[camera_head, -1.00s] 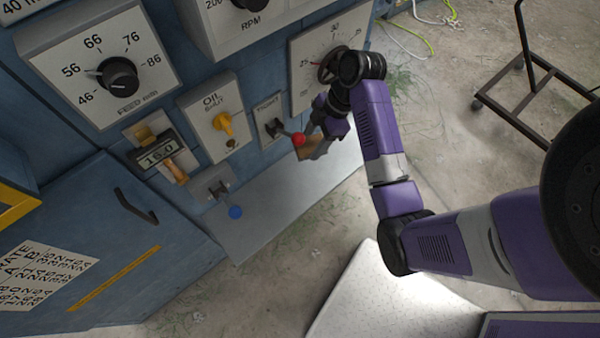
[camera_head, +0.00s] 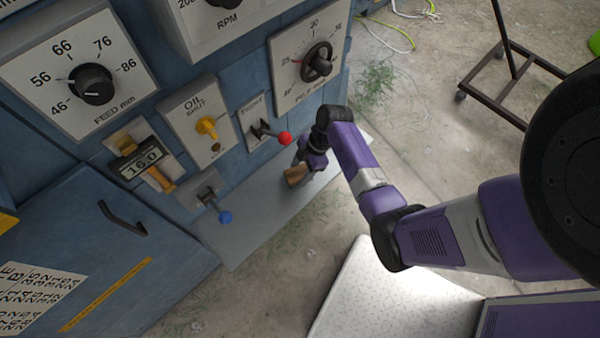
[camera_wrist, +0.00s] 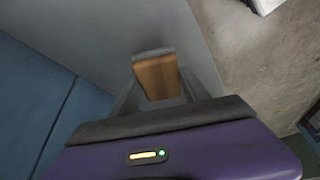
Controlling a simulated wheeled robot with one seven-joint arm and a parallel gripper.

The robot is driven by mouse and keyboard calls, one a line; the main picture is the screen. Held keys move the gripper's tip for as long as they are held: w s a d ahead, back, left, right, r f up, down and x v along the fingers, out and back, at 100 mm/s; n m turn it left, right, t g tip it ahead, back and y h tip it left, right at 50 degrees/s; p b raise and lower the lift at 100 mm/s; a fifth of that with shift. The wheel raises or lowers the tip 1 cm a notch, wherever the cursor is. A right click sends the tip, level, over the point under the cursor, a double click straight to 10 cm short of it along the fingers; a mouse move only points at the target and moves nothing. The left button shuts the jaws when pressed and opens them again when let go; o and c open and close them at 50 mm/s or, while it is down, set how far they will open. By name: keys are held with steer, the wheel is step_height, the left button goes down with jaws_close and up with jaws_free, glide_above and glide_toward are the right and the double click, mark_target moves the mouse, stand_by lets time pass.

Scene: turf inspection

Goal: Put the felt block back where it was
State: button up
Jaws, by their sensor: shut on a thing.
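The felt block (camera_head: 296,175) is a small tan-brown block with a grey layer on one end. My gripper (camera_head: 303,168) is shut on it, low in front of the blue machine and over the grey ledge (camera_head: 262,218). In the wrist view the block (camera_wrist: 158,78) sits between the two fingers of my gripper (camera_wrist: 160,95), its grey end pointing away. Below it shows the plain grey ledge surface (camera_wrist: 140,25). I cannot tell whether the block touches the ledge.
Above the ledge, levers with a red knob (camera_head: 284,138) and a blue knob (camera_head: 225,217) stick out from the machine. A yellow oil valve (camera_head: 207,127), a digital counter (camera_head: 140,163) and a handwheel (camera_head: 318,62) are nearby. A wheeled cart frame (camera_head: 500,85) stands at the right.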

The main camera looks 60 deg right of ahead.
steer(key=shift+f, duration=0.8)
steer(key=shift+f, duration=0.15)
steer(key=o, duration=1.3)
